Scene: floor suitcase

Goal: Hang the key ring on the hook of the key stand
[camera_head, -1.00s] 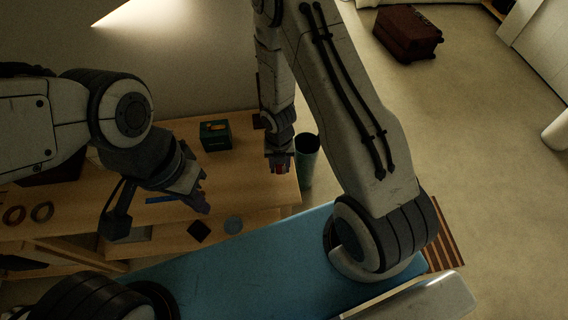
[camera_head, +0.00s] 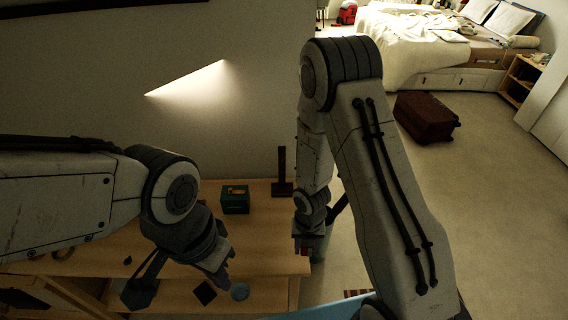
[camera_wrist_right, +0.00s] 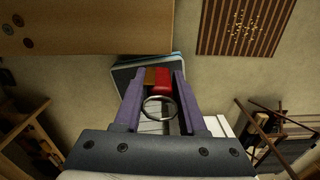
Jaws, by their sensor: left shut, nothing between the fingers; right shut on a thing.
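The key stand (camera_head: 282,174) is a dark upright post on a flat base, standing on the wooden table near its back right corner. I cannot make out its hook. My right gripper (camera_head: 305,250) is shut on the key ring, over the table's right edge and nearer to me than the stand. In the right wrist view a metal ring (camera_wrist_right: 160,108) and a red tag (camera_wrist_right: 163,80) of the key ring show between the purple fingers (camera_wrist_right: 155,100). My left gripper (camera_head: 224,276) is shut and empty over the table's front part.
A dark green box (camera_head: 235,199) stands on the table (camera_head: 265,235) left of the stand. A dark square (camera_head: 205,292) and a round grey disc (camera_head: 240,291) lie near the front. A brown suitcase (camera_head: 427,117) lies on the floor.

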